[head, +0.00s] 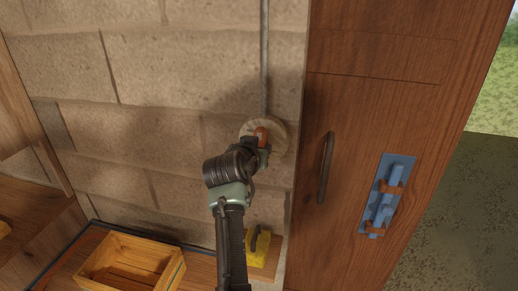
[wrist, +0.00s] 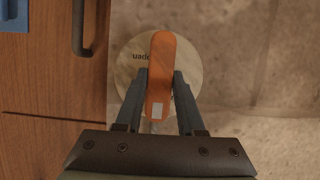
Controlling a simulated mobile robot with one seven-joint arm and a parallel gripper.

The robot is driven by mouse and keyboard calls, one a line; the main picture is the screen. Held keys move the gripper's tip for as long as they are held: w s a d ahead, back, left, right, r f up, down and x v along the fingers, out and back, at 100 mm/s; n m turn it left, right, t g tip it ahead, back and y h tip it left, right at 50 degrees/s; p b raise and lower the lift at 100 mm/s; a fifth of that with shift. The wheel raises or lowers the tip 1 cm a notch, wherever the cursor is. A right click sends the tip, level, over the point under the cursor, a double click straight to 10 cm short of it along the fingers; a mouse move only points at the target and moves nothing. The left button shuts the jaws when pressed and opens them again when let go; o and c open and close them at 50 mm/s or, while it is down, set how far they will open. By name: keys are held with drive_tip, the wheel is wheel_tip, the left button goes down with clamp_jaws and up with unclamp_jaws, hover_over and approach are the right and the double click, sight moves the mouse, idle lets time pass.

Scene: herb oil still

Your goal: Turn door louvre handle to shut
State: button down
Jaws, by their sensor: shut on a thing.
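The louvre handle is an orange lever (wrist: 161,62) on a round pale wooden disc (wrist: 128,62) fixed to the block wall. In the wrist view the lever points along the picture's upright direction, with its white-marked end towards my gripper.
A wooden door (head: 350,190) with a dark pull handle (head: 326,167) and a blue latch plate (head: 387,195) stands to the right. A wooden crate (head: 130,262) and a yellow object (head: 259,249) sit below. A thin pipe (head: 264,60) runs up the wall.

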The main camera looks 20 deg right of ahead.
drive_tip(key=c, duration=0.5)
unclamp_jaws()
drive_tip(key=shift+s+a, duration=0.1)
drive_tip(key=shift+s, duration=0.05)
drive_tip(key=b+v, duration=0.3)
drive_tip(key=v, duration=0.9)
drive_tip(key=shift+s+a+r+b, duration=0.1)
drive_tip(key=shift+s+a+b, duration=0.15)
drive_tip(key=shift+b, duration=0.1)
